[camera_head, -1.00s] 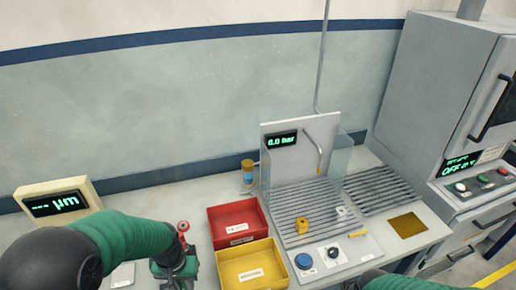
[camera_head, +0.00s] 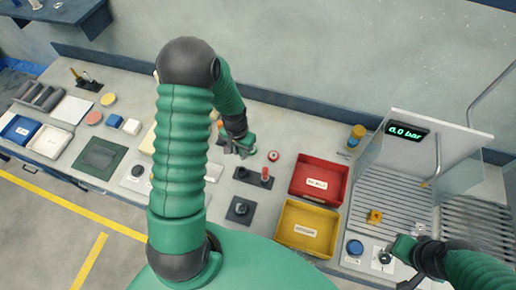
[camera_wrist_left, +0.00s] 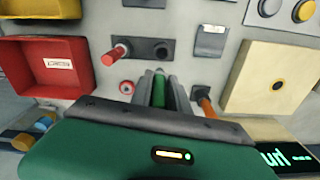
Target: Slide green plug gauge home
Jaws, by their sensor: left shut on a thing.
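My left gripper (camera_head: 238,149) hangs above the bench behind a dark stand (camera_head: 252,178). In the left wrist view, its fingers are shut on the green plug gauge (camera_wrist_left: 160,88), which is mostly hidden between them. The dark stand also shows in the left wrist view (camera_wrist_left: 142,47), with a red-handled plug gauge (camera_wrist_left: 120,51) at its left and an open hole (camera_wrist_left: 161,50) at its right. The green gauge appears apart from the stand, with its tip toward the hole's side. My right gripper (camera_head: 390,256) is by the wash station's front; its jaws are unclear.
A red tray (camera_head: 318,182) and a yellow tray (camera_head: 306,229) stand right of the stand. A small red-topped knob (camera_wrist_left: 127,87) and an orange-handled tool (camera_wrist_left: 204,103) flank my left fingers. A dark square block (camera_head: 240,210) lies in front of the stand.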

